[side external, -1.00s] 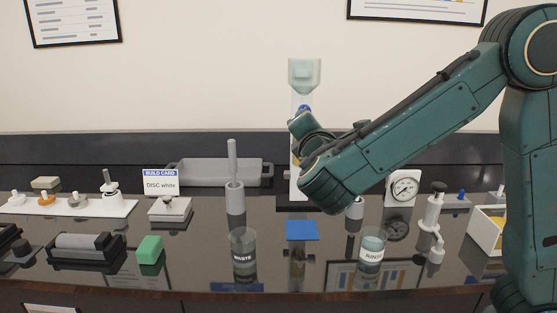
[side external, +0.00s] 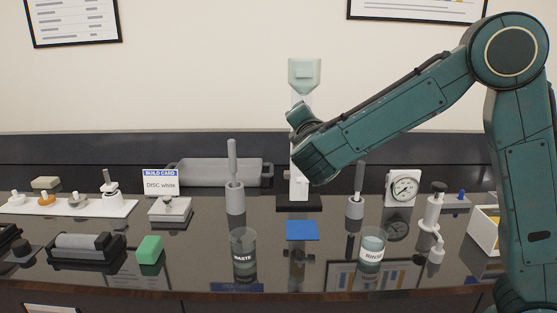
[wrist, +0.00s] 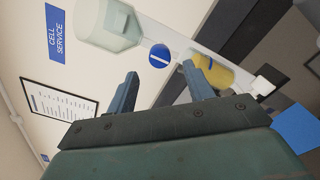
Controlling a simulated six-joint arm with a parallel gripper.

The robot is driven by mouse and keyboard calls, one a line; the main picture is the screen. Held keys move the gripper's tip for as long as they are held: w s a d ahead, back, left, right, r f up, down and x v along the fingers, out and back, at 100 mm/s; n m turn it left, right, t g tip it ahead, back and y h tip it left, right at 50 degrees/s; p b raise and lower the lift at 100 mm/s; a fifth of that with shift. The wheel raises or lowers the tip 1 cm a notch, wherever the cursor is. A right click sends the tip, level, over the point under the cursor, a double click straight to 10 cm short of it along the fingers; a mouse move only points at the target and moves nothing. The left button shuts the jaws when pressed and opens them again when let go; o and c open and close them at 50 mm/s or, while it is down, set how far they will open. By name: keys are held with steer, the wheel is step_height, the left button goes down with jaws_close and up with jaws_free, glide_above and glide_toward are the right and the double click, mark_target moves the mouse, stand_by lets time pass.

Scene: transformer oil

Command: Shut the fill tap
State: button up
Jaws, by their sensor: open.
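The fill tap is a round blue knob (wrist: 160,56) with a white bar mark, on a pale upright stand below a clear reservoir (wrist: 112,22). In the wrist view the knob lies just beyond and between my gripper's (wrist: 161,72) two fingertips. The fingers are apart with nothing between them, and I see no contact with the knob. In the side view the reservoir (side external: 304,75) tops the stand (side external: 299,188), and my gripper (side external: 298,112) is in front of the stand's upper part, hiding the knob.
A yellow cylinder (wrist: 214,72) sits beside the knob, partly behind one finger. On the bench, a blue mat (side external: 302,230) lies before the stand, with the waste beaker (side external: 243,246) and rinse beaker (side external: 371,246) either side. A grey holder with a rod (side external: 234,196) stands left.

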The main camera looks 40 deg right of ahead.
steer(key=shift+x, duration=3.65)
steer(key=c, duration=1)
